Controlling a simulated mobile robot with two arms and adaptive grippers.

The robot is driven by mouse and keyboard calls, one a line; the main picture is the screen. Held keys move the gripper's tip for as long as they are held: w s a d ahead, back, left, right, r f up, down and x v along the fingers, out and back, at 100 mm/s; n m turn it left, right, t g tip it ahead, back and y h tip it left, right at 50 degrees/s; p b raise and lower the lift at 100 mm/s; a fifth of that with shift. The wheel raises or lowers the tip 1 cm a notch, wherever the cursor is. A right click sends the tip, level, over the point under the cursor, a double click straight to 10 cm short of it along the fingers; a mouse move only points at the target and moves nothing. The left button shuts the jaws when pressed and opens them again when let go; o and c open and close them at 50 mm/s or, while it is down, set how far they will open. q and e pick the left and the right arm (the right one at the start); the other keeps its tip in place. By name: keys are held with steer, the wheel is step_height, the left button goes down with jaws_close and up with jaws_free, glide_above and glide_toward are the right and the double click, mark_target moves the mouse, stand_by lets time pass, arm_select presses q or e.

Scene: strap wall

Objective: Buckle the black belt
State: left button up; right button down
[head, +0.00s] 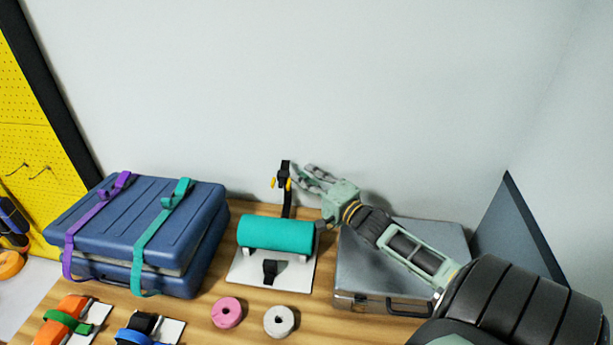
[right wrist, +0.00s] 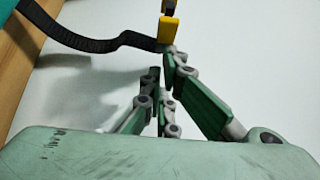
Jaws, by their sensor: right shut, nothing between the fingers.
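The black belt (head: 287,205) rises from behind a teal roll (head: 275,233) that lies on a white stand. Its raised end carries a black piece with yellow parts (head: 284,182). In the right wrist view the belt (right wrist: 100,44) runs in from the left, and a yellow part (right wrist: 168,30) shows just beyond my fingertips. A black buckle piece (head: 270,270) sits on the stand in front of the roll. My right gripper (head: 304,171) is shut and empty, just right of the raised end. I cannot tell whether it touches the yellow part. My left gripper is not in view.
A blue case (head: 205,200) with purple and teal straps stands at left. A grey metal case (head: 360,265) lies at right, under my right arm. A pink roll (head: 227,313) and a white roll (head: 279,321) lie in front. The wall is close behind.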

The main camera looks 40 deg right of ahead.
steer(key=s+a, duration=0.1)
steer(key=s+a+n+t, duration=0.1)
steer(key=a, duration=0.1)
steer(key=s+a+n+p, duration=0.1)
steer(key=shift+s+a+r+t, duration=0.2)
steer(key=shift+s+r+t, duration=0.1)
steer(key=shift+r, duration=0.05)
step_height(320, 180, up, 10)
stand_by(0.5)
steer(key=shift+f, duration=0.1)
